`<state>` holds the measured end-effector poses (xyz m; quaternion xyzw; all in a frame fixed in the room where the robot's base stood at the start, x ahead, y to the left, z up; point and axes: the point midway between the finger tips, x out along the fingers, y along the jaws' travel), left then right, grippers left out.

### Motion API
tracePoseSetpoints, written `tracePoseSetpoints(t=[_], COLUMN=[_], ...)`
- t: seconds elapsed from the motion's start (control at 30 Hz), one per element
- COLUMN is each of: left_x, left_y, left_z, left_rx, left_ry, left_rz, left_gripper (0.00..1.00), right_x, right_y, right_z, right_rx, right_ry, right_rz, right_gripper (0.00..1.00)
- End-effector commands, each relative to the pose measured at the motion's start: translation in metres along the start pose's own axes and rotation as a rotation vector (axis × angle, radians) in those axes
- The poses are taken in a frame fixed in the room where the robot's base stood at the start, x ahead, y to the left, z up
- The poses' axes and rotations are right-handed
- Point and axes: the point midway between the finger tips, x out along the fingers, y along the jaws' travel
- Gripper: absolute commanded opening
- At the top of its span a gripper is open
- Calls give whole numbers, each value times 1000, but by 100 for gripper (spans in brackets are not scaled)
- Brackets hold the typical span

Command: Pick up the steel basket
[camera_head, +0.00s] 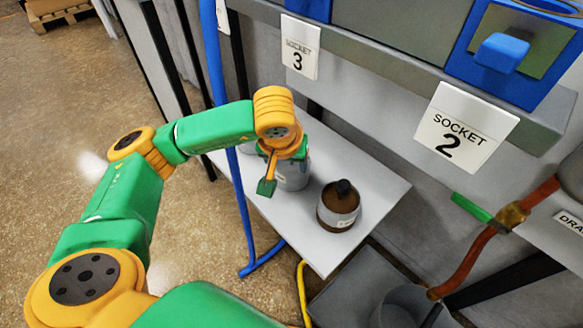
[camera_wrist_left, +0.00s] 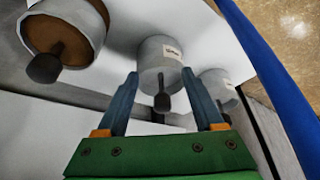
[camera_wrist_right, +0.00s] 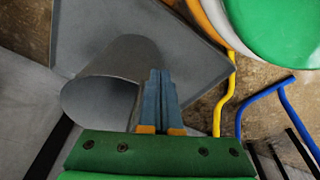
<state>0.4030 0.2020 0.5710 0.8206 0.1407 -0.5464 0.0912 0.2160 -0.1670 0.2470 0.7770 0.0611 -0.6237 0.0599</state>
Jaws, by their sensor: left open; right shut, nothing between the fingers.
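A grey metal container, which looks like the steel basket (camera_wrist_left: 158,50), stands on a light grey shelf (camera_head: 378,178). It has a white label, too small to read, and a dark knob. In the head view the basket (camera_head: 293,178) is partly hidden by my left gripper (camera_head: 275,172). In the left wrist view my left gripper (camera_wrist_left: 160,73) is open, with its fingertips on either side of the basket; I cannot tell whether they touch it. My right gripper (camera_wrist_right: 160,74) is shut and empty, low near a hollow grey bin (camera_wrist_right: 103,85).
A brown-topped container (camera_head: 337,207) with a black knob stands right of the basket. A third grey container (camera_wrist_left: 217,84) stands on its other side. Signs for socket 3 (camera_head: 300,46) and socket 2 (camera_head: 466,125) hang above. A blue pipe (camera_head: 241,200) rises beside the shelf.

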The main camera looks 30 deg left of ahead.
Motion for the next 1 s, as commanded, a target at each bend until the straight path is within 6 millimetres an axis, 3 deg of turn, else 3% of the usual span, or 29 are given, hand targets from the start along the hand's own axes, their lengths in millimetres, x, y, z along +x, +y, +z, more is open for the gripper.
tracePoseSetpoints(t=[0.3,0.4,0.63,0.67,0.9,1.0], left_x=[22,34,34,34,34,34], left_y=[1,1,1,1,1,1], left_z=[-51,-50,-51,-51,-51,-51], left_rx=[-4,0,0,0,0,0], left_ry=[-4,-4,-3,-3,-3,-3], left_rz=[2,4,4,4,4,4], left_gripper=[69,69,69,66,2,0], right_x=[-5,-12,-16,-16,-16,-16], right_y=[0,0,0,0,0,0], right_z=[-6,-12,-13,-13,-13,-13], right_rx=[1,3,3,3,3,3], right_ry=[8,16,14,14,14,14], right_rz=[-1,-1,-1,-1,-2,-2], right_gripper=[0,0,0,0,0,0])
